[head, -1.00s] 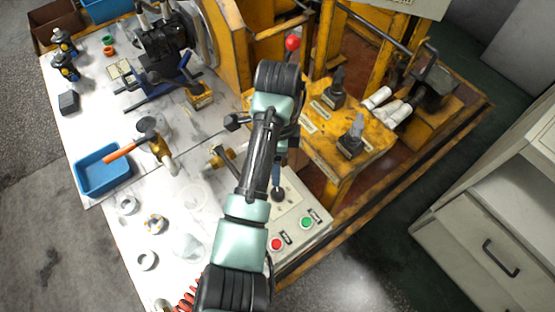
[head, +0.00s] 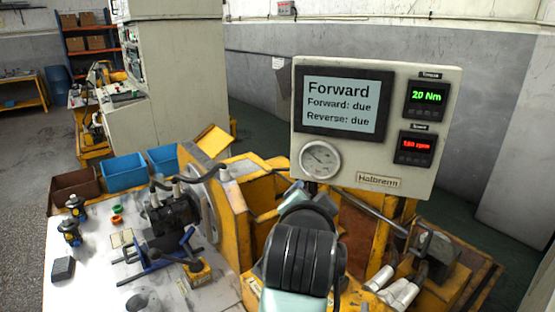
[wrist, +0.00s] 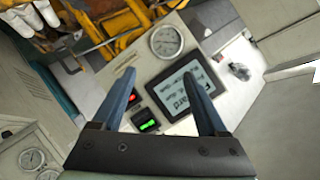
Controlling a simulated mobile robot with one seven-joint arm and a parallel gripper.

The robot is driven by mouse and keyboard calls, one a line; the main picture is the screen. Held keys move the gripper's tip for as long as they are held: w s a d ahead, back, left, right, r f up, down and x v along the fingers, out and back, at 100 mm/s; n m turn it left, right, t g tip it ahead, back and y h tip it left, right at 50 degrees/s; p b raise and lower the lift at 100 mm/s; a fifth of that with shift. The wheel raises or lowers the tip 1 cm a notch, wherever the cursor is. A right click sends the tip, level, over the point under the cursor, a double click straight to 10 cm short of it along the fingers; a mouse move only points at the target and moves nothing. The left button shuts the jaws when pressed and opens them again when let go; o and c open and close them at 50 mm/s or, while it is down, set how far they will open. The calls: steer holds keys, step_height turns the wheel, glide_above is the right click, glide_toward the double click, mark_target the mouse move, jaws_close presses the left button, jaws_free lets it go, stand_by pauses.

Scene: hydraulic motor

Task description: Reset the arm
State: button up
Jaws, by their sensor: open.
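My gripper (wrist: 165,88) shows in the wrist view with its two blue-grey fingers apart and nothing between them. Beyond the fingers is the white display panel, seen tilted. In the head view my arm rises from the bottom middle, in front of the test bench, and hides the gripper. The display panel (head: 448,82) stands above the bench. Its screen (head: 342,102) reads "Forward", "Forward: due" and "Reverse: due". Its readouts show 20 Nm and a red speed value that is hard to read.
The black hydraulic motor (head: 172,212) sits at the yellow rig (head: 240,190). Two blue bins (head: 124,172) and a brown bin stand behind the white table (head: 95,270). A tall cabinet (head: 180,85) stands behind.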

steer(key=s+a+r+n+t, duration=0.1)
steer(key=s+r+n+t, duration=0.15)
steer(key=r, duration=0.45)
steer(key=s+r+n+t, duration=0.1)
steer(key=r+t, duration=0.2)
steer(key=r, duration=0.3)
steer(key=s+a+r+n+t+y, duration=0.1)
steer(key=s+a+r+n+t, duration=0.1)
steer(key=s+r, duration=0.6)
steer(key=s+a+r+n+t+y, duration=0.1)
steer(key=s+a+r+n+t, duration=0.2)
steer(key=s+r, duration=0.6)
steer(key=r+n+t, duration=0.1)
steer(key=n+t, duration=0.1)
steer(key=t, duration=0.1)
steer(key=shift+r+y, duration=0.25)
steer(key=shift+y, duration=0.05)
